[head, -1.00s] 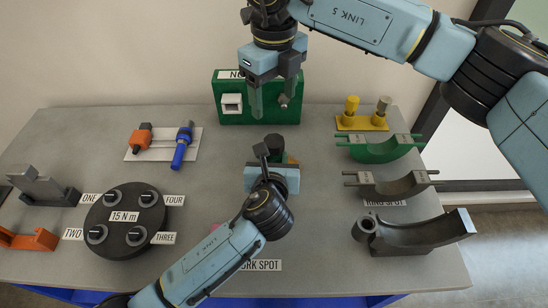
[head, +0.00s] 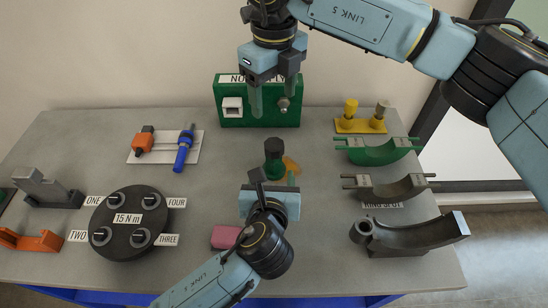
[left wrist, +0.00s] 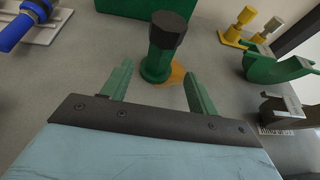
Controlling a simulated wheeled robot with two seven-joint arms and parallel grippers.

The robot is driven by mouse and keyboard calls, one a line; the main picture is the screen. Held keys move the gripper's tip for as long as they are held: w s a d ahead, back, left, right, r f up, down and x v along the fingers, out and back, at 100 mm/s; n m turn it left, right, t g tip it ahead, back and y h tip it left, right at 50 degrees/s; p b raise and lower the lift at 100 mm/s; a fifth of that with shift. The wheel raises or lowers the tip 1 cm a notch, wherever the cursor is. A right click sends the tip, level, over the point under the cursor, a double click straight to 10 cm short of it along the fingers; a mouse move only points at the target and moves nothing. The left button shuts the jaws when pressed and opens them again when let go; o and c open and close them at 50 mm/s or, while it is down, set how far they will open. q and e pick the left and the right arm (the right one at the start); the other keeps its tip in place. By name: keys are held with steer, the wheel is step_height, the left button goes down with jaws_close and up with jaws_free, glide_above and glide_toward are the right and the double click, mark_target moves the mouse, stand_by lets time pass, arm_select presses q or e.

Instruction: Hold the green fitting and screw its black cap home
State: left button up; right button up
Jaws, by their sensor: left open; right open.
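The green fitting (head: 274,169) stands upright near the middle of the table, with its black cap (head: 273,145) on top. In the left wrist view the fitting (left wrist: 155,66) and its cap (left wrist: 168,30) show just beyond my fingertips. My left gripper (head: 271,182) is open and empty, low on the near side of the fitting and apart from it. Its two green fingers (left wrist: 158,78) show in the left wrist view. My right gripper (head: 273,98) is open and empty, raised in front of the green box. Whether the cap is fully seated cannot be told.
An orange piece (head: 291,165) lies beside the fitting. A pink block (head: 225,237) lies left of my left arm. The round black plate (head: 127,222) is at the left, curved saddles (head: 378,152) at the right, and the green box (head: 230,113) at the back.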

arm_select(q)
steer(key=v, duration=0.6)
steer(key=shift+s+p, duration=0.15)
steer(key=shift+p, duration=0.25)
steer(key=shift+r, duration=0.1)
